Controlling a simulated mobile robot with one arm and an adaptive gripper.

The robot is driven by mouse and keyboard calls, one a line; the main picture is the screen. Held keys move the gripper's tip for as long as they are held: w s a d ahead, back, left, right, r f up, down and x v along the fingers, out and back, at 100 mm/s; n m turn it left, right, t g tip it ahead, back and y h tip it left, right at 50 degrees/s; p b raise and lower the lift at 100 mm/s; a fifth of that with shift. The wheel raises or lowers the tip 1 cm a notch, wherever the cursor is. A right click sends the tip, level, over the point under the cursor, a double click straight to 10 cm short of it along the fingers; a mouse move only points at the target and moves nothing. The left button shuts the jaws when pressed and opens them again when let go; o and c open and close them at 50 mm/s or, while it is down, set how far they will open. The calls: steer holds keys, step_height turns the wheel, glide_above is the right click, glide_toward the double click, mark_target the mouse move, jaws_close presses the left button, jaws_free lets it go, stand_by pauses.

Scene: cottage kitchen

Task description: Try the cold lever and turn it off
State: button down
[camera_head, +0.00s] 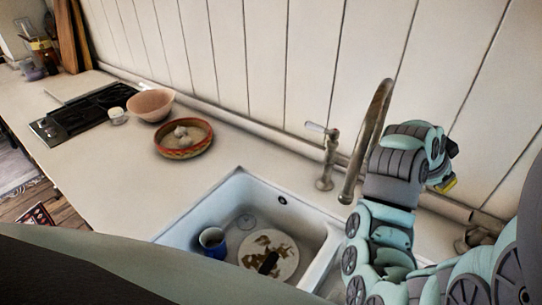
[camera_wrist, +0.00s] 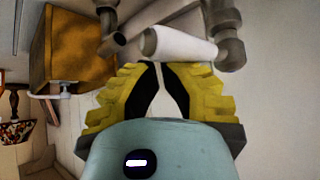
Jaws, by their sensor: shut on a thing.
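In the wrist view, my gripper's yellow fingers (camera_wrist: 160,70) are shut on a white lever handle (camera_wrist: 180,45), at their tips. The handle joins a grey metal valve body (camera_wrist: 231,52) at the right. In the head view, my gripper (camera_head: 446,184) is right of the curved tap spout (camera_head: 377,115), near the wall; its fingertips and the held lever are mostly hidden by my arm. Another lever with a white handle (camera_head: 316,128) stands left of the spout. No marking shows which lever is cold. I see no clear water stream.
The white sink (camera_head: 190,218) holds a blue mug (camera_head: 212,241) and a dirty plate (camera_head: 284,262). A pipe (camera_head: 270,138) runs along the panelled wall.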

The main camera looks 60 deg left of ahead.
steer(key=shift+s+a+f, duration=0.1)
steer(key=shift+s+a, duration=0.05)
steer(key=shift+s, duration=0.1)
stand_by(0.5)
